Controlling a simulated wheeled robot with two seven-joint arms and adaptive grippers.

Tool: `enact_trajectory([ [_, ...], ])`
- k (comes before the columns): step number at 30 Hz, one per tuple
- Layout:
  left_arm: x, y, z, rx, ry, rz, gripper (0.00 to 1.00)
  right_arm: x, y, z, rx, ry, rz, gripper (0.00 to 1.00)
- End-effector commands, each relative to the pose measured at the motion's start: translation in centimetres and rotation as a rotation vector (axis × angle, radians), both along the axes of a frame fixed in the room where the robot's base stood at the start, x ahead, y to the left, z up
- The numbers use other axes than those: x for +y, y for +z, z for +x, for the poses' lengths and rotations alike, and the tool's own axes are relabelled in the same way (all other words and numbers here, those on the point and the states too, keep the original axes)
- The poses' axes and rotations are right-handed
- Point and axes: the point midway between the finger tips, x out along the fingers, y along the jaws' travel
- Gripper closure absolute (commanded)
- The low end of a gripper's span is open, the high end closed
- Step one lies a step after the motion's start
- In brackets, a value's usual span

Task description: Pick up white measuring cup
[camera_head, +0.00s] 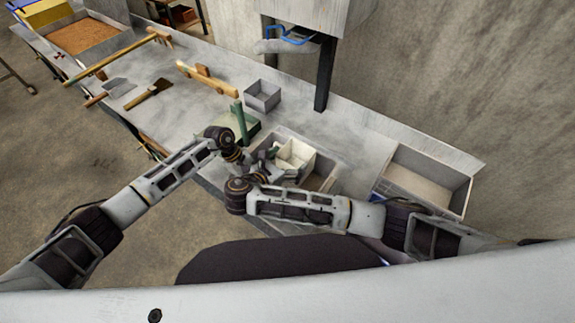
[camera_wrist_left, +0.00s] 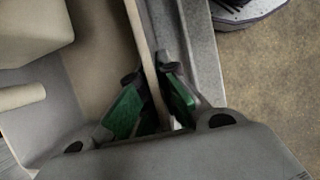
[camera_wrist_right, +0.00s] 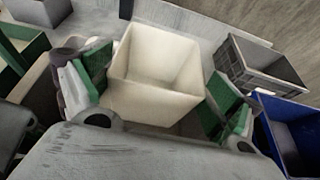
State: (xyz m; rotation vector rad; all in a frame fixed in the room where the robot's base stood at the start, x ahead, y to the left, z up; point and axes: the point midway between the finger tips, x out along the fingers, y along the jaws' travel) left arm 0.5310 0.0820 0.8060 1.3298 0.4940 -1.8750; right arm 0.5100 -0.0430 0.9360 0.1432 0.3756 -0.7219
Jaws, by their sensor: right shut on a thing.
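The white measuring cup (camera_head: 299,153) is a square, open-topped cup at the grey box (camera_head: 325,183) on the bench. In the right wrist view the cup (camera_wrist_right: 155,62) stands between the green-padded fingers of my right gripper (camera_wrist_right: 158,98), which is shut on it. The cup looks empty. In the left wrist view, part of a white body (camera_wrist_left: 28,30), likely the cup, shows at the upper left. My left gripper (camera_wrist_left: 152,85) has one finger on each side of a thin box wall (camera_wrist_left: 146,50); whether it grips the wall is unclear.
A green container (camera_head: 243,130) and a small grey box (camera_head: 262,96) stand behind. A larger grey box (camera_head: 430,180) is at the right. Wooden tools (camera_head: 208,80) lie to the left. A blue bin (camera_wrist_right: 300,128) shows in the right wrist view. A dark post (camera_head: 325,75) rises behind.

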Motion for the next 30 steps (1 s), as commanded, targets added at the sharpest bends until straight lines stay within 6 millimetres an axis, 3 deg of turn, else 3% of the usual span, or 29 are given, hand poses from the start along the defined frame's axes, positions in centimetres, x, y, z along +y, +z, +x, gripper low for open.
enact_trajectory([
  [18, -0.05, -0.12, -0.16, 0.003, -0.001, 0.000, 1.00, -0.02, 0.68, -0.01, -0.001, 0.000, 0.000, 0.71],
  [25, -0.04, -0.09, -0.11, 0.002, -0.001, 0.000, 0.70, -0.02, 0.67, 0.01, -0.001, 0.000, 0.000, 0.71],
  [30, -0.01, -0.06, -0.07, 0.001, 0.000, 0.000, 0.70, -0.02, 0.68, 0.01, -0.001, 0.000, 0.000, 0.71],
])
